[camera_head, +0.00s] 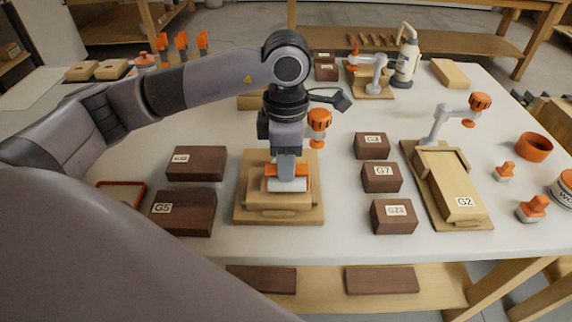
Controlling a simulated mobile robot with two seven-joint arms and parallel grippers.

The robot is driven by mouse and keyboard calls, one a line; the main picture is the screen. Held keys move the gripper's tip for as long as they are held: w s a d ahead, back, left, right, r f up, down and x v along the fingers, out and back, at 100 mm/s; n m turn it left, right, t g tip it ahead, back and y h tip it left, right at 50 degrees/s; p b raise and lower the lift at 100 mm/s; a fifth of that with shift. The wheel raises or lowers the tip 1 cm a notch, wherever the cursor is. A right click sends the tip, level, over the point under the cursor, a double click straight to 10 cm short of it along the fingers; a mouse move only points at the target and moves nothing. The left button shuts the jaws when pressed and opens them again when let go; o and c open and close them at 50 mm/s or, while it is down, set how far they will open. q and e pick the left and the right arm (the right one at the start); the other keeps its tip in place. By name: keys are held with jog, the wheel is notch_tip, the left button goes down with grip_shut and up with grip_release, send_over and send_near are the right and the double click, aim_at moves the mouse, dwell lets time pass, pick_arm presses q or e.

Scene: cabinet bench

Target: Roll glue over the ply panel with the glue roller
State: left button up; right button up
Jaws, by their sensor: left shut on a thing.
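My left gripper (287,166) points down at the middle of the bench and is shut on the glue roller (287,184), which has an orange frame and a pale roller. The roller is at the top face of the ply panel (272,201), a light wood piece on a wooden base board (245,216). I cannot tell whether the roller touches the panel. The gripper and roller hide the panel's middle. An orange-knobbed clamp (319,121) stands behind the panel. My right gripper is not in view.
Dark blocks, including G5 (181,214) and G7 (381,178), flank the board. A second clamp fixture holds the G2 piece (452,186) at right. A white glue bottle (407,58) stands at the back. An orange-rimmed tray (121,192) lies at left.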

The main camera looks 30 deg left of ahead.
pick_arm(q)
jog(key=shift+w+a, duration=0.2)
jog(key=shift+w, duration=0.2)
jog(key=shift+r, duration=0.1)
jog(key=shift+r+p, duration=1.95)
jog(key=shift+r, duration=1.05)
